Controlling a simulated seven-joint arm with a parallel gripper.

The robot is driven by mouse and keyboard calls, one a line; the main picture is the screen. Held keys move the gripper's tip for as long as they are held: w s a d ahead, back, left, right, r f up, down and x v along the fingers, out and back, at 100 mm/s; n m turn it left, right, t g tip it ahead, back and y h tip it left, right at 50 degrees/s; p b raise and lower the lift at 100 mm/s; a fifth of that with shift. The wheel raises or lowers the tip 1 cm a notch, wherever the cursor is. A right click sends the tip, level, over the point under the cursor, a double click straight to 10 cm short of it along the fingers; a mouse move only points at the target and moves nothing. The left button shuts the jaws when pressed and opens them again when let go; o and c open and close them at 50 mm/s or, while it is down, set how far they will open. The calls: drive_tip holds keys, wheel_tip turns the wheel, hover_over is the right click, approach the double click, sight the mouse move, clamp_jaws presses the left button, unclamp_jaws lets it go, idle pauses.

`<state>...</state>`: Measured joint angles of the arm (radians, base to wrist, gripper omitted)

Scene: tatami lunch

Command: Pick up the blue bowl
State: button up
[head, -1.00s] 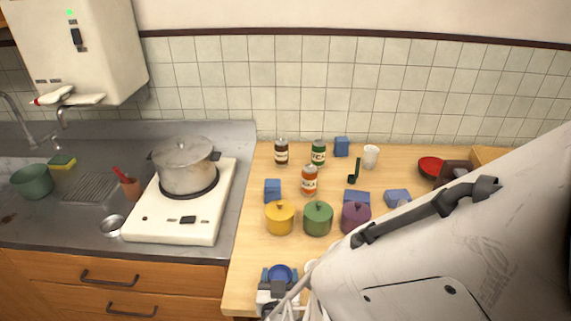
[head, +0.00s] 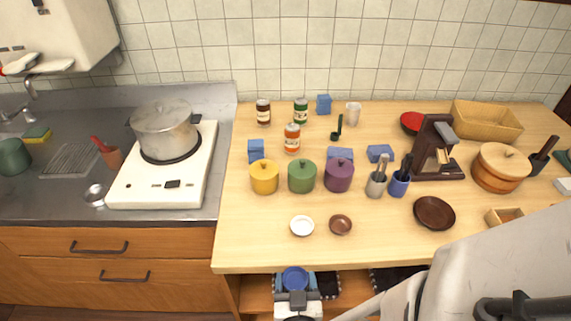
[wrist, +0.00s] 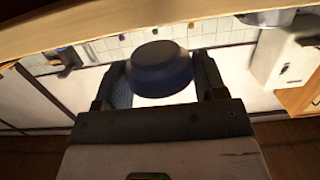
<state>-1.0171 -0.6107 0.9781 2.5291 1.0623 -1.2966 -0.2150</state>
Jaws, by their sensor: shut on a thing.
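The blue bowl (head: 295,277) is held in my gripper (head: 296,283), just in front of the wooden counter's front edge in the head view. In the wrist view, the bowl (wrist: 160,68) sits between the two dark fingers of my gripper (wrist: 161,82), which are shut on it. The bowl shows its dark blue outside there. In the head view its round blue opening faces the camera. Part of it is hidden by the gripper body.
The wooden counter (head: 255,235) has bare room along its front left. A white dish (head: 302,226) and a small brown dish (head: 340,225) stand near the front. Yellow (head: 264,178), green (head: 302,177) and purple (head: 338,176) lidded pots stand behind. An open shelf lies below.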

drive_tip(key=shift+s+d, duration=0.35)
drive_tip(key=shift+s, duration=0.4)
